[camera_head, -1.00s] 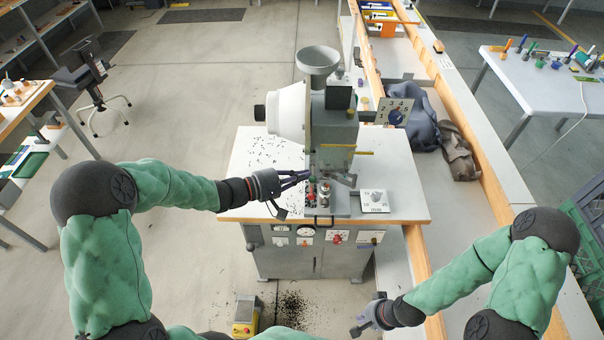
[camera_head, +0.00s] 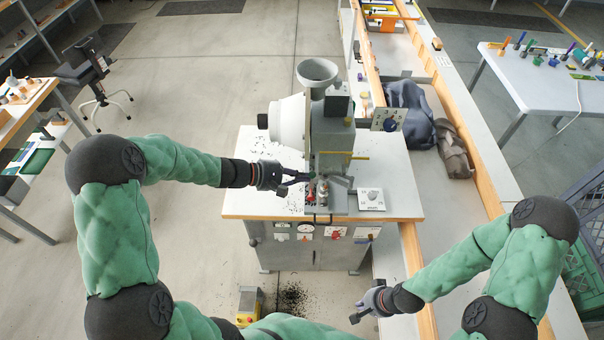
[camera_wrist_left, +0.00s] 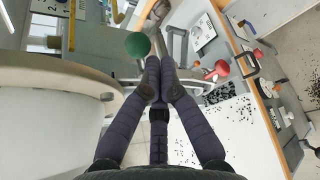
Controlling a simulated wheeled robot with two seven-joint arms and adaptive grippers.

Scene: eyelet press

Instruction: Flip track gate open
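The eyelet press (camera_head: 332,135) stands on a white-topped bench, with a grey hopper on top. At its front foot is a small track area with a red knob (camera_head: 311,196). In the left wrist view a green ball knob (camera_wrist_left: 137,45) and a red ball (camera_wrist_left: 222,68) show near grey brackets. In the left wrist view two fingers (camera_wrist_left: 160,82) reach close to the green knob; contact cannot be told. The gate itself is not clearly distinguishable. My right gripper (camera_head: 355,305) is open and empty, low at the right.
A white dial plate (camera_head: 371,199) lies right of the press foot. A numbered sign (camera_head: 387,120) stands beside the press. Small dark bits are scattered on the bench top (camera_head: 265,150). A long wood-edged conveyor (camera_head: 445,215) runs along the right. A yellow pedal box (camera_head: 249,305) sits on the floor.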

